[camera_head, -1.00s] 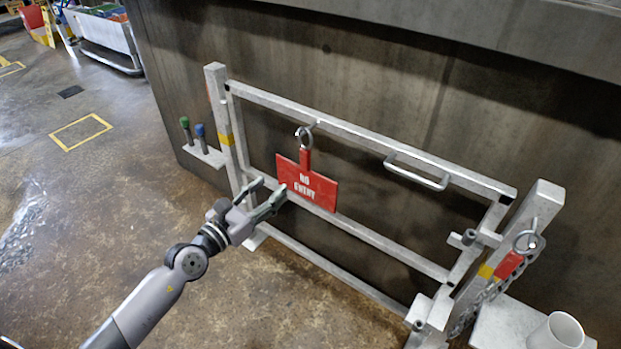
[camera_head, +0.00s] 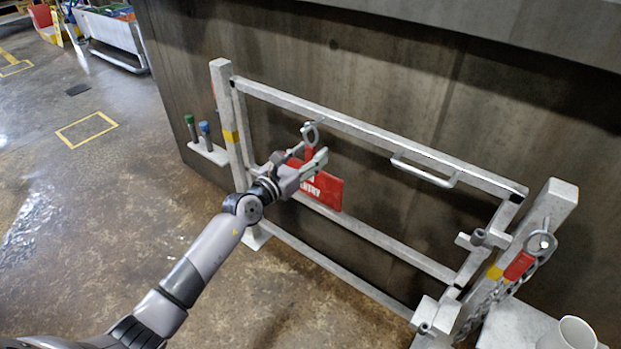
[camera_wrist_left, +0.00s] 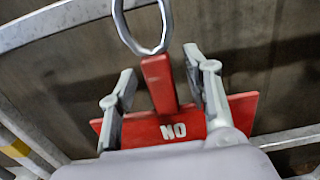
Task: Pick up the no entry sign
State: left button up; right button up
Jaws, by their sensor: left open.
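The red no entry sign (camera_head: 326,188) hangs by a metal ring (camera_head: 310,134) from the top rail of the gate. My left gripper (camera_head: 304,156) is in front of the sign and covers part of its upper left. In the left wrist view, the sign's narrow red neck (camera_wrist_left: 160,84) stands between the two open fingers of the left gripper (camera_wrist_left: 158,88), with a gap on each side. The sign's plate (camera_wrist_left: 230,108) lies behind the fingers, and only the word "NO" shows. The ring (camera_wrist_left: 143,25) is above the neck. My right gripper is not in view.
The grey metal gate (camera_head: 390,138) has a handle (camera_head: 425,171) right of the sign. A red tag (camera_head: 519,265) with a chain hangs at the right post. A white cup (camera_head: 568,334) stands at lower right. Green and blue topped pegs (camera_head: 204,130) stand left. The floor at left is open.

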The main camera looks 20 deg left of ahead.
pick_arm(q)
jog(key=shift+w+d, duration=0.15)
jog(key=shift+w, duration=0.2)
grip_shut()
dwell(0.4)
dwell(0.4)
